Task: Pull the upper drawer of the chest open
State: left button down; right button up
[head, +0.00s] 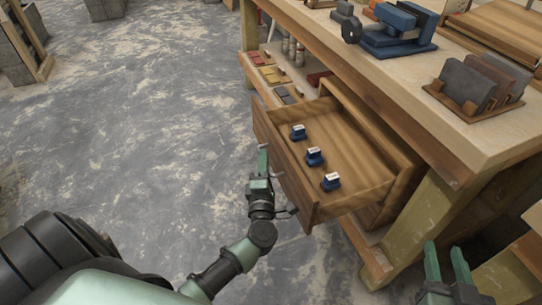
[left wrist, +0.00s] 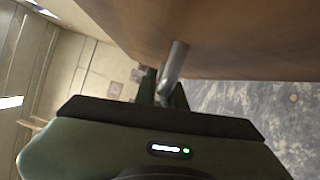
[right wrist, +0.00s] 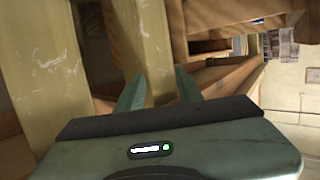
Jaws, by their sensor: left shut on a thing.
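The upper drawer (head: 352,195) of the wooden chest (head: 392,160) stands pulled well out under the workbench top. Several small blue things with white tops lie in it, one of them near its front right (head: 331,182). My left gripper (head: 263,160) is at the outer face of the drawer front. In the left wrist view it is shut on the metal handle (left wrist: 176,62), which juts from the brown drawer front (left wrist: 240,35). Its fingertips are partly hidden there. My right gripper (head: 447,262) is open and empty, low at the right, away from the drawer.
The workbench (head: 460,125) carries a blue tool (head: 398,35) and a rack of dark blocks (head: 470,85). A bench leg (head: 425,225) stands close to my right gripper. The grey floor (head: 140,130) left of the drawer is clear.

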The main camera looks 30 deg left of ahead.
pick_arm(q)
jog(key=shift+s+f, duration=0.15)
jog(key=shift+f, duration=0.05)
pick_arm(e)
jog(key=shift+f, duration=0.2)
pick_arm(q)
jog(key=c, duration=1.5)
grip_release()
jog(key=shift+r, duration=0.1)
